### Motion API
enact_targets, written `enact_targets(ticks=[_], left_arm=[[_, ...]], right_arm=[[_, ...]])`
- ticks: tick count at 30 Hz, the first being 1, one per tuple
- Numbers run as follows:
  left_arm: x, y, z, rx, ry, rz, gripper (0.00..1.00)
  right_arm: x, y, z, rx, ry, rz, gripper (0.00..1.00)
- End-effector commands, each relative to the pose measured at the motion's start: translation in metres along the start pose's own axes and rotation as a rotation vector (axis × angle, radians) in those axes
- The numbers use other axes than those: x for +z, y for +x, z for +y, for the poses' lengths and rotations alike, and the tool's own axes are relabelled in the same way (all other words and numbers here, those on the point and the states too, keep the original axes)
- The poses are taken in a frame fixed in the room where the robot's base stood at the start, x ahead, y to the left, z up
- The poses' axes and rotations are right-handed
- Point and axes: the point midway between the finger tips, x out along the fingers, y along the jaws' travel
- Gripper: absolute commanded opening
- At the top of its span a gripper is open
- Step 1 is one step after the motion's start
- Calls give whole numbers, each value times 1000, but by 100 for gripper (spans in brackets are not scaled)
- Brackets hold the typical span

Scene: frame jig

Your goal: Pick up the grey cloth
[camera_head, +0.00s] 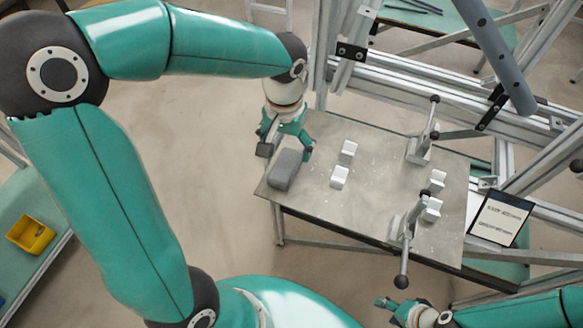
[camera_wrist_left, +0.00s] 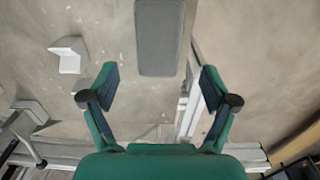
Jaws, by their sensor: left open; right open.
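The grey cloth (camera_head: 286,170) looks like a thick folded pad and lies at the left edge of the metal table top. In the left wrist view the cloth (camera_wrist_left: 159,40) reaches in from the top, with its near end just ahead of the gap between the fingers. My left gripper (camera_head: 287,150) is open and empty at the cloth's far end in the head view; it also shows in the left wrist view (camera_wrist_left: 157,82). I cannot tell whether it touches the cloth. My right gripper (camera_head: 386,309) is open and empty, off the table's front side.
White blocks (camera_head: 340,177) and lever clamps (camera_head: 418,148) stand on the table top (camera_head: 315,205). A metal frame (camera_head: 400,82) rises behind it. A framed sign (camera_head: 502,217) is at the right. A yellow bin (camera_head: 31,235) is at far left.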

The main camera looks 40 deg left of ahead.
Motion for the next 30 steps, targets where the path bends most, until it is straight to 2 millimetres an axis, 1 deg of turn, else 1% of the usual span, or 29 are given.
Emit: enact_targets(ticks=[2,7,9,12,20,23,30], left_arm=[[2,6,0,-2,1,-4,86],[9,28,2,-2,2,-8,86],[8,39,2,-2,0,-5,86],[7,48,2,-1,0,-4,86],[7,51,2,-1,0,-1,86],[7,50,2,-1,0,-1,71],[7,50,2,-1,0,-1,31]], right_arm=[[0,-2,-1,0,0,0,51],[0,-9,-3,0,0,0,51],[0,-9,-3,0,0,0,51],[0,-9,-3,0,0,0,51],[0,-9,-3,0,0,0,51],[0,-9,-3,0,0,0,51],[0,-9,-3,0,0,0,51]])
